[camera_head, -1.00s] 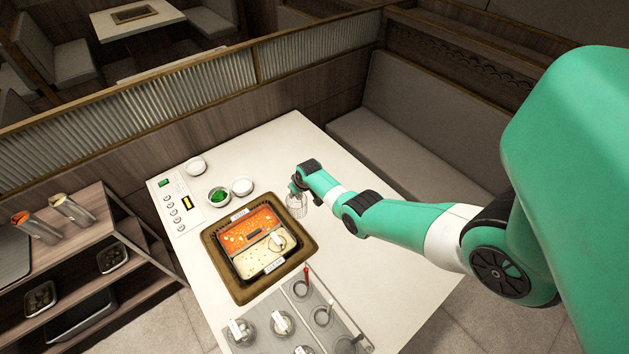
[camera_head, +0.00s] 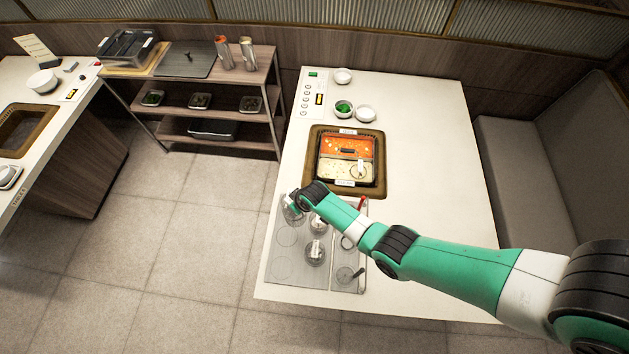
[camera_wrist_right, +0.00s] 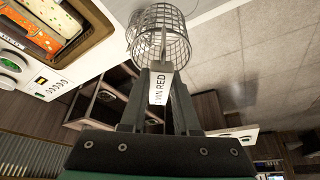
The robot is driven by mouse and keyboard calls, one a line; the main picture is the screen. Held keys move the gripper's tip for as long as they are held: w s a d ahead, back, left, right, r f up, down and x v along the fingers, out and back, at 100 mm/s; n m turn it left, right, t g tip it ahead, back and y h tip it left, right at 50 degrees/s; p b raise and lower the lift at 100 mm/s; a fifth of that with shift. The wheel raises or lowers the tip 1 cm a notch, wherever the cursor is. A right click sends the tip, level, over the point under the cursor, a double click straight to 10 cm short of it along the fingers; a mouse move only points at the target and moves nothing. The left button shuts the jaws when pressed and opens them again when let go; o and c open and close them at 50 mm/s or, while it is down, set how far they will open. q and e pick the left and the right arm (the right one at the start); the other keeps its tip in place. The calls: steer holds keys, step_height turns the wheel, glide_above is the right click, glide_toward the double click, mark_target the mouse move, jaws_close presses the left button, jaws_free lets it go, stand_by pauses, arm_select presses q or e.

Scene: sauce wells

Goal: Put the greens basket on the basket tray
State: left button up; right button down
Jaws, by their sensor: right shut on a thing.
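My right gripper (camera_head: 297,203) is shut on the handle of a wire basket (camera_head: 291,214). In the right wrist view the basket (camera_wrist_right: 158,35) is an empty-looking round mesh cup, and its white handle tag (camera_wrist_right: 157,88) ends in the word "RED". The basket is at the far left corner of the grey basket tray (camera_head: 272,262), above or on it; I cannot tell if it touches. Two other baskets with white tags, one nearer the middle (camera_head: 317,255) and one behind it (camera_head: 318,227), stand on the tray. Round marks at its left are bare. My left gripper is not in view.
A split pot (camera_head: 323,182) with red and pale broth sits behind the tray, with a tagged basket (camera_head: 359,171) in the pale side. A red-handled ladle (camera_head: 363,207) and other utensils lie at the tray's right. Small bowls (camera_head: 365,114) stand at the back. The table's right side is clear.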

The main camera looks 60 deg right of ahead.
steer(key=s+a+n+y+p, duration=0.1)
steer(key=s+a+n, duration=0.2)
steer(key=a, duration=1.3)
steer(key=shift+s+a+n+y, duration=0.15)
steer(key=shift+a+n+y, duration=0.25)
steer(key=shift+n, duration=0.2)
steer(key=shift+d, duration=0.1)
